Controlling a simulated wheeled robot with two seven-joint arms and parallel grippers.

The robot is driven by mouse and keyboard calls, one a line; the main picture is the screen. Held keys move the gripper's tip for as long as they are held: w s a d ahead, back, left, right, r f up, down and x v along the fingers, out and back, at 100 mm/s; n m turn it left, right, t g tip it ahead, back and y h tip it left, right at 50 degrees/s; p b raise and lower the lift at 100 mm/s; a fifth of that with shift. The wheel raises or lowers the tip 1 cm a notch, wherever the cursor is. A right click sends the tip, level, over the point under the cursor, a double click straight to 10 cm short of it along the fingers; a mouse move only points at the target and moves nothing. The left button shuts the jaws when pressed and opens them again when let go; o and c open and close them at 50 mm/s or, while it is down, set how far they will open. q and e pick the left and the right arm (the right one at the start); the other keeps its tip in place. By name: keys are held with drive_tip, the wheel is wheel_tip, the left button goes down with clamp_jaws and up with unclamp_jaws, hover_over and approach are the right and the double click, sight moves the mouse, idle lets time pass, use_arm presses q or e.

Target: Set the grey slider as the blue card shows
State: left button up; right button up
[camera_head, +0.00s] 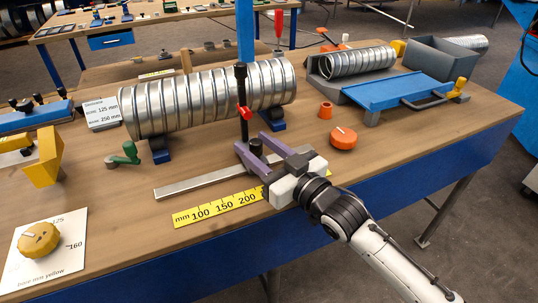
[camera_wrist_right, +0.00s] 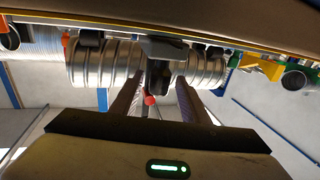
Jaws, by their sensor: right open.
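A pale card (camera_head: 103,112) stands at the left end of the duct, with lines reading 125 mm and 250 mm. A light grey metal rail (camera_head: 195,184) lies before the duct, behind a yellow mm scale (camera_head: 222,204) marked 100, 150, 200. A dark upright post (camera_head: 243,90) with a red handle (camera_head: 244,113) stands near the rail's right end; I take it as the slider, its foot partly hidden. My right gripper (camera_head: 251,141) is open, its purple fingers on either side of the post's lower part. The wrist view shows the post (camera_wrist_right: 158,75) between the fingers. My left gripper is out of view.
A ribbed spiral duct (camera_head: 205,98) lies on blue supports behind the post. An orange knob (camera_head: 343,137) and a small orange piece (camera_head: 325,110) sit right of the gripper. A green crank (camera_head: 125,154) is at left. A yellow knob (camera_head: 39,238) sits on a white card.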

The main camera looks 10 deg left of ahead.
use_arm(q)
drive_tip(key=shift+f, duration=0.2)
use_arm(e)
drive_tip(key=v, duration=0.9)
drive_tip(key=shift+s+d, duration=0.2)
drive_tip(key=shift+d, duration=0.1)
drive_tip(key=shift+f, duration=0.1)
